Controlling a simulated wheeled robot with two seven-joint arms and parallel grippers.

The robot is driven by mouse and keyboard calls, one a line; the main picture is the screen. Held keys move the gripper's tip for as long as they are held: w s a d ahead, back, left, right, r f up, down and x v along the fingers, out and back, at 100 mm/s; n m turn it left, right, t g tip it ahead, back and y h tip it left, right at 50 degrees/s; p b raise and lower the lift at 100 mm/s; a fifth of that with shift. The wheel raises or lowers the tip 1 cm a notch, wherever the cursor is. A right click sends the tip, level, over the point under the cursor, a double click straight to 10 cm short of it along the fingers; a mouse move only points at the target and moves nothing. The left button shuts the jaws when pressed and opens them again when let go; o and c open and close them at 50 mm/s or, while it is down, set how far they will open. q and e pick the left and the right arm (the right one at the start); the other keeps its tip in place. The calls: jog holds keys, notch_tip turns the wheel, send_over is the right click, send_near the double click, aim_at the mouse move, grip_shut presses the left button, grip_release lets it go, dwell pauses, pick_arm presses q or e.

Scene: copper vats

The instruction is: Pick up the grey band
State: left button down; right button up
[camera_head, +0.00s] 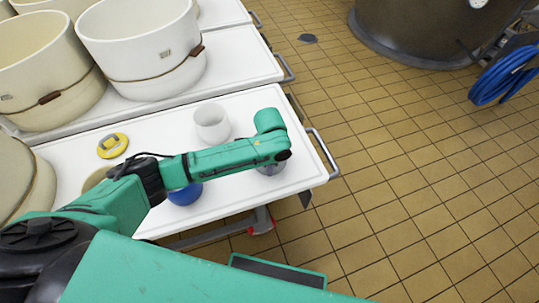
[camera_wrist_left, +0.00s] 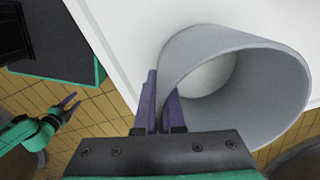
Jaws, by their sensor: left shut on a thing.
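The grey band (camera_wrist_left: 235,85) is a short open ring that fills the right half of the left wrist view. In the head view only a small grey part of it (camera_head: 271,169) shows under my left wrist, near the right end of the white table. My left gripper (camera_wrist_left: 162,88) has its purple fingers on both sides of the band's wall at its left side and is shut on it. In the head view its fingers are hidden by the wrist. My right gripper (camera_wrist_left: 70,102) shows small at the left of the left wrist view, its fingers apart and empty.
On the white table (camera_head: 235,200) stand a white cup (camera_head: 212,123), a yellow object (camera_head: 113,146) and a blue object (camera_head: 186,195) partly behind my arm. Large cream vats (camera_head: 145,45) stand on carts behind. The tiled floor to the right is open.

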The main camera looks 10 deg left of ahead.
pick_arm(q)
notch_tip(320, 180, up, 20)
jog(key=p, duration=0.3)
jog(key=shift+p, duration=0.3)
